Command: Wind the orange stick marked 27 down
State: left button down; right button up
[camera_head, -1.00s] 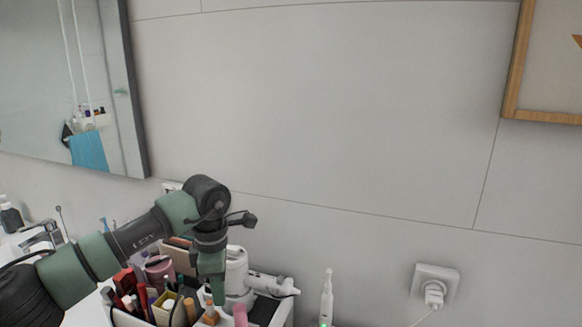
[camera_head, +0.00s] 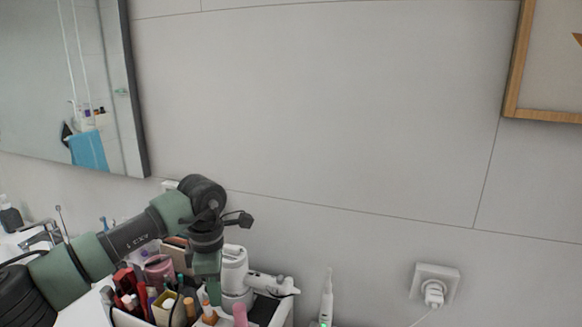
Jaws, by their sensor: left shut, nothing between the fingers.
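My left gripper (camera_head: 212,292) points down into the cosmetics cart (camera_head: 128,319) at the lower middle of the head view. It is shut, with nothing held between its fingers. An orange-tan stick-like item (camera_head: 209,316) stands just below the fingertips, partly hidden by them. No number can be read on it, so I cannot tell whether it is the stick marked 27. I also cannot tell whether the fingers touch it. My right gripper is out of view.
Red, pink and dark items crowd the cart left of the gripper. A white hair dryer (camera_head: 236,275) stands close on its right, and a pink tube (camera_head: 240,314) is in front. A white electric toothbrush (camera_head: 326,299) stands further right.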

pick_arm(q)
jog(key=shift+s+a, duration=0.1)
jog(key=shift+a, duration=0.1)
dwell(0.5)
jog(key=shift+s+f+b, duration=0.1)
jog(key=shift+s+b, duration=0.05)
jog(key=shift+b, duration=0.3)
jog(key=shift+s+d+b, duration=0.1)
jog(key=shift+s+b, duration=0.1)
jog(key=shift+b, duration=0.15)
jog(key=shift+d, duration=0.3)
jog(key=shift+d+r+p, duration=0.1)
jog(key=shift+r+p, duration=0.3)
jog(key=shift+r, duration=0.35)
notch_tip(320, 180, up, 5)
jog(key=shift+f+p, duration=0.15)
jog(key=shift+p, duration=1.1)
